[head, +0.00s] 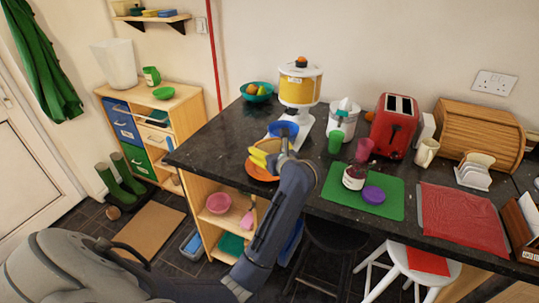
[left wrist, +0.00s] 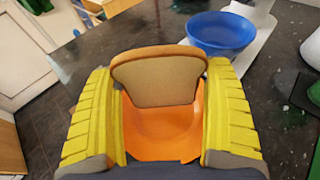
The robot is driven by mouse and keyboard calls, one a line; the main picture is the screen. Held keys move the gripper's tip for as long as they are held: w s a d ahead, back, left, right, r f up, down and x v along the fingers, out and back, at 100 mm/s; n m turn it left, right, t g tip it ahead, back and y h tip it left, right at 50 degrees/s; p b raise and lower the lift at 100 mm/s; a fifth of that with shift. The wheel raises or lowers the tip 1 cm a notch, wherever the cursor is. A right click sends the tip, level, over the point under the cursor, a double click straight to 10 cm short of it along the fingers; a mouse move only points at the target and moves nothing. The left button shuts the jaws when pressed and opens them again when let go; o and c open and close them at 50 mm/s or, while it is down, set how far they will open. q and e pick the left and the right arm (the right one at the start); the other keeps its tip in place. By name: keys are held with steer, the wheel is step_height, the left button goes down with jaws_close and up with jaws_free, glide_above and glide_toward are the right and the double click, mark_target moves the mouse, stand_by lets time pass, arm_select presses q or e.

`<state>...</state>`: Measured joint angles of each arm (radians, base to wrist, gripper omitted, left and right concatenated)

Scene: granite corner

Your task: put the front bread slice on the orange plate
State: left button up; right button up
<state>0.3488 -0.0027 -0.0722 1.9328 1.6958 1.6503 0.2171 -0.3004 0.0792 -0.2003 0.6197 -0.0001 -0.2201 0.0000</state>
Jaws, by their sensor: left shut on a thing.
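A brown-crusted bread slice (left wrist: 160,76) stands between the yellow fingers of my left gripper (left wrist: 160,120) in the left wrist view. The gripper is shut on it. The orange plate (left wrist: 165,136) is below and behind the slice, partly hidden by the slice and my gripper. In the head view my left gripper (head: 266,158) is over the orange plate (head: 256,174) near the counter's left front edge. The slice (head: 268,145) is mostly hidden there. I cannot tell whether it touches the plate. My right gripper is out of view.
A blue bowl (head: 284,131) stands just behind the plate and shows in the left wrist view (left wrist: 222,30). A juice dispenser (head: 299,85) stands behind it. A green mat (head: 385,203) with a jar (head: 354,177) lies to the right. A white toast rack (head: 473,178) stands farther right.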

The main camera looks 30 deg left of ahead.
arm_select(q)
steer(key=shift+f, duration=0.95)
steer(key=shift+f, duration=0.2)
steer(key=o, duration=0.8)
steer(key=shift+r, duration=0.1)
steer(key=shift+r, duration=0.15)
steer(key=shift+v, duration=3.75)
